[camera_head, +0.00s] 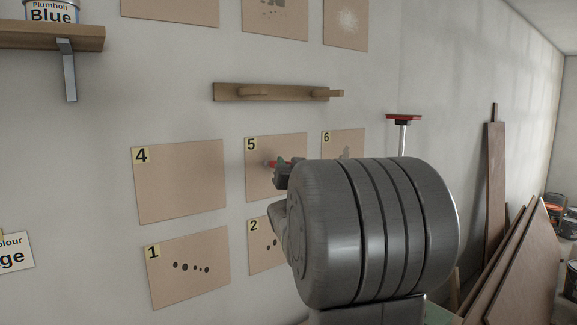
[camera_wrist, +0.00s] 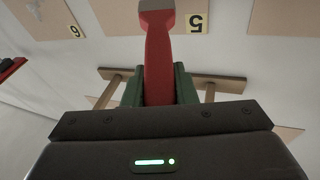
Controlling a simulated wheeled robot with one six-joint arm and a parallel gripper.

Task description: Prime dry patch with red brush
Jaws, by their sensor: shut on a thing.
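My gripper (camera_wrist: 158,90) is shut on the red brush (camera_wrist: 158,62), gripping its handle in the wrist view. The brush's metal collar shows at that view's top edge; its bristles are out of frame. In the head view, the gripper (camera_head: 284,174) and a bit of red brush are in front of panel 5 (camera_head: 293,144); I cannot tell whether the bristles touch it. Panel 6 (camera_head: 335,138) bears a grey mark, partly hidden by my arm. Panel 4 (camera_head: 182,185) looks plain. Panel 1 (camera_head: 190,290) has several dark spots. Panel 2 (camera_head: 258,262) is partly hidden.
A wooden peg rail (camera_head: 285,92) is above panel 5. Upper panels show flaking (camera_head: 272,25) and a white spatter (camera_head: 346,30). A shelf (camera_head: 40,38) with a blue-labelled tin (camera_head: 52,12) is upper left. A red-topped pole (camera_head: 403,117) and leaning boards (camera_head: 520,265) are at right.

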